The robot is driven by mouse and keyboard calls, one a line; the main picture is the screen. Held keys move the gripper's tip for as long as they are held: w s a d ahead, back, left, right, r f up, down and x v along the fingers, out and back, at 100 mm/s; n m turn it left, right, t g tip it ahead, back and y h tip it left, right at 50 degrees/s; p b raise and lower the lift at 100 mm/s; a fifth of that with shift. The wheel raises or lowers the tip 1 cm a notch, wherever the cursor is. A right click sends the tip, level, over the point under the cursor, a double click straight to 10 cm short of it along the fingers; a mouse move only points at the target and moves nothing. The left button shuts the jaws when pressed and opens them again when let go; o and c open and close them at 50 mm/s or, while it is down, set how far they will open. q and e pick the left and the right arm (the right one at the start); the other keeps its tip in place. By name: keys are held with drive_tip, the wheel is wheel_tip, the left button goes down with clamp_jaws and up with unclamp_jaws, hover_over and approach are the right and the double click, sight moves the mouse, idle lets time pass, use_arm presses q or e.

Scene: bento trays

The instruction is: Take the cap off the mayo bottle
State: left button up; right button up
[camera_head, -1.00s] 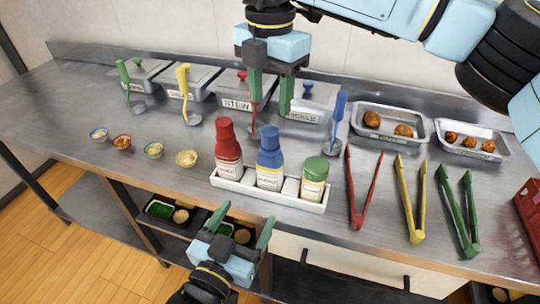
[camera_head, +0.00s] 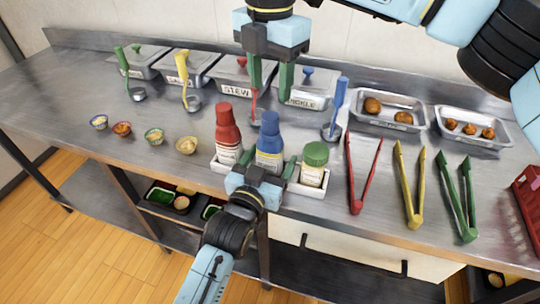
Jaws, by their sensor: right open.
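Three bottles stand in a white caddy (camera_head: 305,189) near the counter's front edge: a red one (camera_head: 228,134), a blue-capped one (camera_head: 269,142) and a squat jar with a green cap (camera_head: 314,163). Their labels are too small to read, so I cannot tell which is the mayo. All have their caps on. My left gripper (camera_head: 264,166) is in front of the blue-capped bottle's lower body, hiding part of it; whether the fingers touch it is unclear.
Ladles stand behind the bottles, a blue-handled one (camera_head: 339,101) close by. Red tongs (camera_head: 361,180), yellow tongs (camera_head: 409,188) and green tongs (camera_head: 458,198) lie to the right. Small bowls, such as the yellow one (camera_head: 187,146), sit left. Food trays (camera_head: 389,106) are at the back right.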

sight(270, 116)
use_arm(q)
drive_tip(key=c, duration=1.5)
use_arm(e)
drive_tip(key=shift+f, duration=4)
